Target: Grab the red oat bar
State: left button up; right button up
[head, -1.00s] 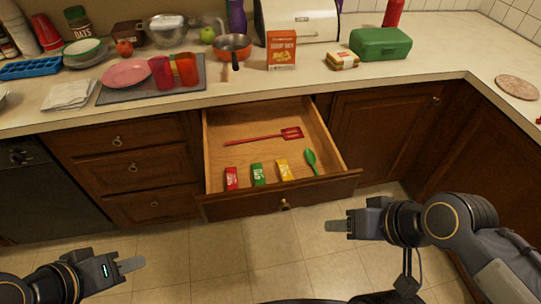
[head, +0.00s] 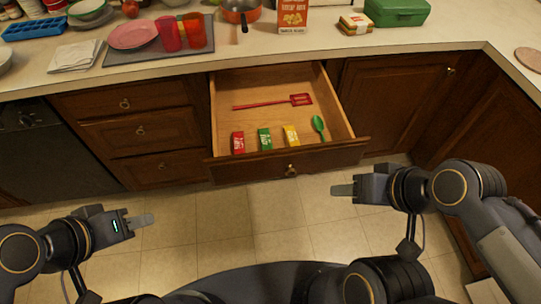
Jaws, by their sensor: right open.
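The red oat bar (head: 238,143) stands at the front left inside the open wooden drawer (head: 270,88). A green bar (head: 264,139) and a yellow bar (head: 290,136) are to its right, each apart from the others. My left gripper (head: 143,220) is in front of the cabinets, left of and below the drawer. It shows edge-on, so its jaw gap is hidden, and nothing shows in it. My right gripper (head: 344,190) is open and empty, in front of the drawer's right end, apart from the bars.
The drawer also holds a red spatula (head: 275,102) behind the bars and a green spoon (head: 318,126) at right. The drawer front (head: 270,163) is a raised edge before the bars. The counter above holds red cups (head: 168,34), a box (head: 293,16) and a green case (head: 397,10).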

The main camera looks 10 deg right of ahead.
aim_at(238, 140)
jog(key=i+j+z, duration=0.15)
jog(key=j, duration=0.2)
jog(key=i+j+z, duration=0.15)
jog(key=j, duration=0.25)
jog(key=i+j+z, duration=0.15)
jog(key=j, duration=0.25)
jog(key=i+j+z, duration=0.15)
jog(key=j, duration=0.25)
jog(key=i+j+z, duration=0.15)
jog(key=j, duration=0.25)
